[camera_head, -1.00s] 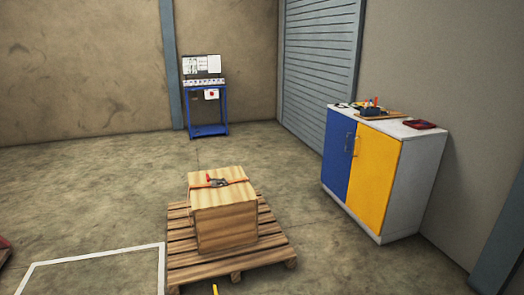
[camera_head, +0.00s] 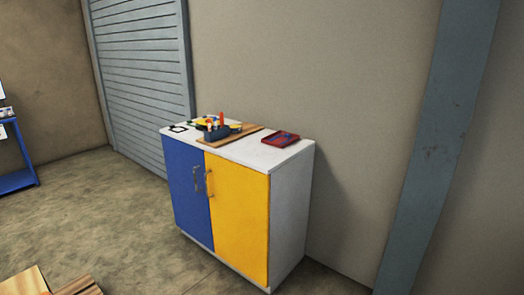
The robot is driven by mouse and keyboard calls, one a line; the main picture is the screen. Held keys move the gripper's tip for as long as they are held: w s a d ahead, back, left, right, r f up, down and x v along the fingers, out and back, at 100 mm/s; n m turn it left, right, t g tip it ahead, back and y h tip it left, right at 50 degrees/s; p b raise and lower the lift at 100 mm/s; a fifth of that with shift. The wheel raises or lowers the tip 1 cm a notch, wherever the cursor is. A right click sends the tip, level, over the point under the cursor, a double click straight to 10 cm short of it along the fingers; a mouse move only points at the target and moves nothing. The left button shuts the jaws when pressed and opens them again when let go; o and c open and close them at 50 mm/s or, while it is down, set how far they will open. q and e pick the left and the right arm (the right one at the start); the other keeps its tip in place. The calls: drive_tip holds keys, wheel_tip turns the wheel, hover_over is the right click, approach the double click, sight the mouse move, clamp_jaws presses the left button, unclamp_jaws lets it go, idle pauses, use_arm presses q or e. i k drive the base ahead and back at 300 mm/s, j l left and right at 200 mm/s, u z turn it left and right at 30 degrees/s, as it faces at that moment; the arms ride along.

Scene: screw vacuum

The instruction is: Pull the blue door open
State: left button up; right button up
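The blue door (camera_head: 186,190) is the left door of a white cabinet (camera_head: 291,205) near the middle of the head view. It looks shut, flush beside the yellow door (camera_head: 240,218). A metal handle (camera_head: 196,179) sits near the blue door's right edge, close to the yellow door's own handle (camera_head: 210,183). Neither of my grippers shows in the head view.
Tools on a wooden board (camera_head: 231,136) and a red tray (camera_head: 280,139) lie on the cabinet top. A wooden crate (camera_head: 25,281) shows at the bottom left. A blue stand (camera_head: 18,180) is at the left edge. The floor before the blue door is clear.

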sight(185, 165)
drive_tip(key=i+u, duration=0.15)
drive_tip(key=i, duration=0.65)
drive_tip(key=i+u, duration=0.15)
drive_tip(key=i, duration=0.6)
drive_tip(key=i+l+u, duration=0.15)
drive_tip(key=i, duration=0.65)
